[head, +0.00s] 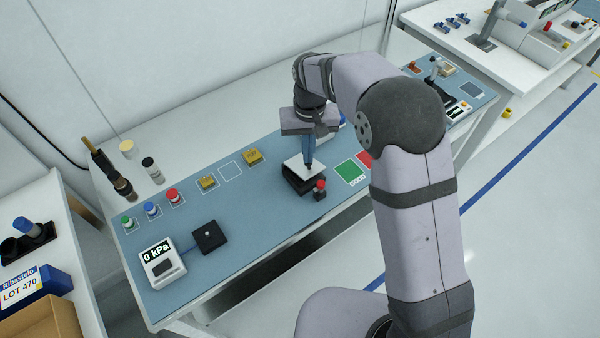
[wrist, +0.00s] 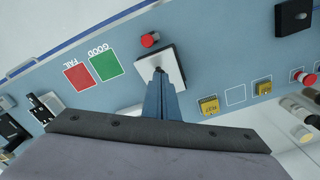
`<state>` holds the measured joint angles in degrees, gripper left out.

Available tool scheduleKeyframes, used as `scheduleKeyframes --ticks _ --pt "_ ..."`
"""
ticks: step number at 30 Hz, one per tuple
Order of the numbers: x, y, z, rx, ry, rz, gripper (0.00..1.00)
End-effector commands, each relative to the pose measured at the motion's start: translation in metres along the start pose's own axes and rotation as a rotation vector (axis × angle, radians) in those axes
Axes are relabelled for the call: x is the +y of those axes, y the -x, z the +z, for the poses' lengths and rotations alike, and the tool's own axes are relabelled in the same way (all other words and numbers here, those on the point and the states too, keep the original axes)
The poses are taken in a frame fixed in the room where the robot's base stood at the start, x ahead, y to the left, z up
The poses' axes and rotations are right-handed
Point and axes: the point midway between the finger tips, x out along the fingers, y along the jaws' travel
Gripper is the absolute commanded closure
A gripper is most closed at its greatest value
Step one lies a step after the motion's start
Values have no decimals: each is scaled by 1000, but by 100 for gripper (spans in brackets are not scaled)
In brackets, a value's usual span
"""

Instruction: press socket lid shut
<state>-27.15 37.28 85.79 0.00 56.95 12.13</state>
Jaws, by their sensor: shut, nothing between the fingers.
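The test socket (head: 298,184) is a black block on the blue mat, right of the mat's middle in the head view. Its pale, square lid (head: 293,166) lies over the block and also shows in the wrist view (wrist: 174,58). I cannot tell whether the lid is fully down. My gripper (head: 309,168) points down with its blue fingers together and empty. Its tips are at the lid, over or touching it, and in the wrist view the tips (wrist: 159,71) overlap the lid's near part. The fingers hide a little of the lid.
A red-topped button (head: 320,185) stands close beside the socket. Green (head: 349,172) and red (head: 365,159) fields lie to the right. Two yellow parts (head: 253,156) and an outlined square are behind. A 0 kPa gauge (head: 158,265) and black block (head: 209,237) stand at left.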

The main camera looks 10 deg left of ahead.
Motion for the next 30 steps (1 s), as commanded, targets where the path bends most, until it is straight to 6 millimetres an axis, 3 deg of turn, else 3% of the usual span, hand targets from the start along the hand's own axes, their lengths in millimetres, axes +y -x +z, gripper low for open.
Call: scheduleKeyframes --ticks 30 --pt "5 -26 9 0 -1 0 100"
